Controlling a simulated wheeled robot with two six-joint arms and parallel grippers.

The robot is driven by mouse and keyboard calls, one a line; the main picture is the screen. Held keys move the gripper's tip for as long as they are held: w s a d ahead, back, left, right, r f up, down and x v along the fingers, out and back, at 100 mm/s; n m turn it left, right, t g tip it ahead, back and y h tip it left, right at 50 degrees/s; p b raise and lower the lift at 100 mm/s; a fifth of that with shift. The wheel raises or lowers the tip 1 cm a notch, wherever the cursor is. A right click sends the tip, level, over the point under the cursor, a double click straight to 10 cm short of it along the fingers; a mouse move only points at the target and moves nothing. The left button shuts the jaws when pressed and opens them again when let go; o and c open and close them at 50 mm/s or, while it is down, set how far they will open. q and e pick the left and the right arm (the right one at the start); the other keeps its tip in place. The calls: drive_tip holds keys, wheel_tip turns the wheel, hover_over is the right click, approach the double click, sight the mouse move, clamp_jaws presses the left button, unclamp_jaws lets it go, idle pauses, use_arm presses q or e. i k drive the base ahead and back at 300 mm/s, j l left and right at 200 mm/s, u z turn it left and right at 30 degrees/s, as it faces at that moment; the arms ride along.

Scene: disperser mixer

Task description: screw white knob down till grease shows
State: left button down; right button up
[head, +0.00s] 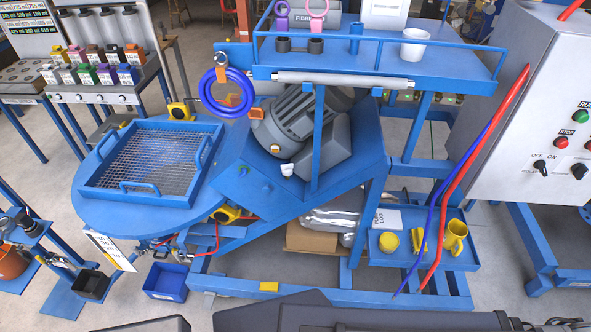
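A small white knob (287,169) sits on the blue sloped machine frame (262,190), just below the grey motor (297,118). It is too small in this view to tell how far down it is screwed, and I see no grease around it. Neither of my grippers can be made out. Only dark parts that look like my own body show along the bottom edge, well apart from the knob.
A blue mesh-topped tray (150,203) stands left of the frame. A blue shelf (440,62) overhangs behind the motor. Red (464,190) and blue (443,215) rods lean at right, by a grey control cabinet (535,110). A blue bin (166,281) is on the floor.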

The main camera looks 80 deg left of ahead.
sight(286, 169)
drive_tip(key=u, duration=1.55)
drive_tip(key=j+u, duration=0.15)
drive_tip(key=u, duration=0.25)
drive_tip(key=i+j+u, duration=0.1)
drive_tip(key=u, duration=0.25)
drive_tip(key=i+j, duration=0.45)
drive_tip(key=j, duration=0.1)
